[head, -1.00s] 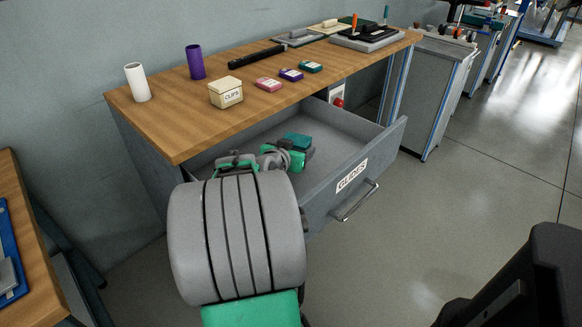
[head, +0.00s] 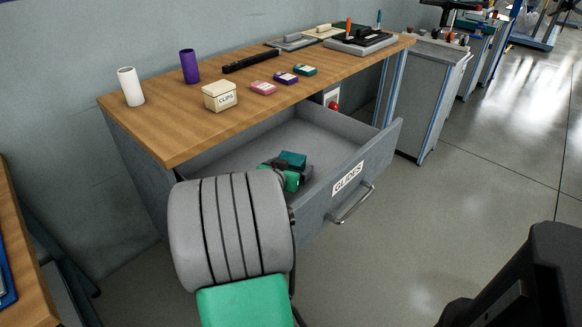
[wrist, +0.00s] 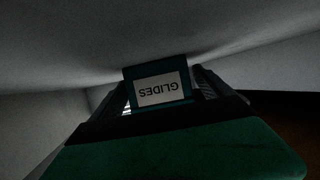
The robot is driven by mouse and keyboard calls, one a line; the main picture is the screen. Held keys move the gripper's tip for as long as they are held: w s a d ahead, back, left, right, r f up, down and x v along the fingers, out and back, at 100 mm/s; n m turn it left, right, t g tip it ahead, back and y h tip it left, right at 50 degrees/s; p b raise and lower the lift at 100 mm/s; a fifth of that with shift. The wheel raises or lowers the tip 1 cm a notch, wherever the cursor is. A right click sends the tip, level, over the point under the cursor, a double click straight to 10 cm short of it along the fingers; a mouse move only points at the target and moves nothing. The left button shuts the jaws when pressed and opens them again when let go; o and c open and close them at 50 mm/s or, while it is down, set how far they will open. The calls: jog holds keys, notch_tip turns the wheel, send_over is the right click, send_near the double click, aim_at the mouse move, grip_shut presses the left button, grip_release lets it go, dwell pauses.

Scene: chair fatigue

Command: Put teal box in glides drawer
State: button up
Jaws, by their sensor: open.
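The teal box (head: 293,159) is inside the open glides drawer (head: 375,159), low down toward its front. In the wrist view the teal box (wrist: 158,72) shows a white label reading GLIDES, upside down. My gripper (head: 291,178) reaches down into the drawer at the box, partly hidden by my own arm. In the wrist view my gripper (wrist: 160,92) is open, with one finger on each side of the box. I cannot tell whether the fingers touch it. The box's underside is hidden. The drawer front carries a GLIDES label and a bar handle.
The wooden bench top (head: 190,130) overhangs the drawer's back. On it are a cream CLIPS box (head: 220,96), small pink (head: 263,88), purple (head: 286,78) and teal (head: 305,70) cases, and white (head: 130,87) and purple (head: 190,67) cylinders. The drawer's back floor is clear.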

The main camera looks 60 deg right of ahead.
jog(key=shift+a+r+p, duration=0.3)
jog(key=shift+r, duration=0.05)
jog(key=v, duration=0.6)
jog(key=shift+a+p, duration=0.4)
